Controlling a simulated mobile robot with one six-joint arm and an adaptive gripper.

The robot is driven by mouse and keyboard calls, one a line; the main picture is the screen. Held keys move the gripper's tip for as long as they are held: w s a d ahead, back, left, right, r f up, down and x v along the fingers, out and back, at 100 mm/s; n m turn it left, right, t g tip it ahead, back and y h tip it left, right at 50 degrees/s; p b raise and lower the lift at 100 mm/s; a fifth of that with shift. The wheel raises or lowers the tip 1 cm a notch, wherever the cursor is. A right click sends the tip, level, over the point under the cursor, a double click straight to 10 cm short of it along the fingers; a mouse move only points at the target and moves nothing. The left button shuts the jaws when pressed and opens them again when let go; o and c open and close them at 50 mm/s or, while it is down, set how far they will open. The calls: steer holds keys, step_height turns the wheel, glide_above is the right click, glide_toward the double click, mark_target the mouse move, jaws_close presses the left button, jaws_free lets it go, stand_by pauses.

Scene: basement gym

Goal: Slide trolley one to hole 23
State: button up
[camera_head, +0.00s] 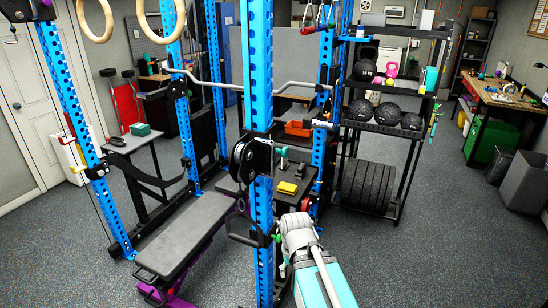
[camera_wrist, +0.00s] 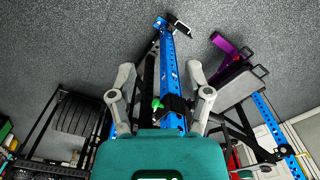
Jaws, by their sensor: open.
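A blue perforated upright (camera_head: 263,210) stands in front of me. A black fitting with a round disc (camera_head: 245,160) sits on its upper part, and a black fitting with a handle (camera_head: 246,240) sits lower. I cannot read which is trolley one, nor any hole numbers. In the wrist view, the upright (camera_wrist: 168,70) runs between the two spread fingers of my gripper (camera_wrist: 160,80). A black fitting (camera_wrist: 176,107) with a green knob (camera_wrist: 156,103) lies on it, near the finger bases. My gripper is open and appears to hold nothing. In the head view its fingertips are not clear.
A grey bench (camera_head: 190,230) on a purple frame stands left of the upright. A low dark table with a yellow item (camera_head: 288,188) is behind it. A rack with black balls and plates (camera_head: 368,185) is at right. The floor (camera_head: 450,230) at right is clear.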

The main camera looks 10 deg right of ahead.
steer(key=w+a+r+n+y+p, duration=0.1)
steer(key=w+r+n+y, duration=0.2)
steer(key=w+y, duration=0.3)
steer(key=n+t+y+p, duration=0.3)
steer(key=n+t+y, duration=0.4)
steer(key=n+y, duration=0.3)
glide_toward(272, 157)
steer(key=d+f, duration=0.1)
steer(key=d, duration=0.3)
steer(key=shift+s+a, duration=0.15)
steer(key=shift+s, duration=0.2)
steer(key=x, duration=1.3)
steer(key=shift+w+a+r, duration=0.2)
steer(key=shift+w+a, duration=0.1)
steer(key=shift+a, duration=0.05)
jaws_close()
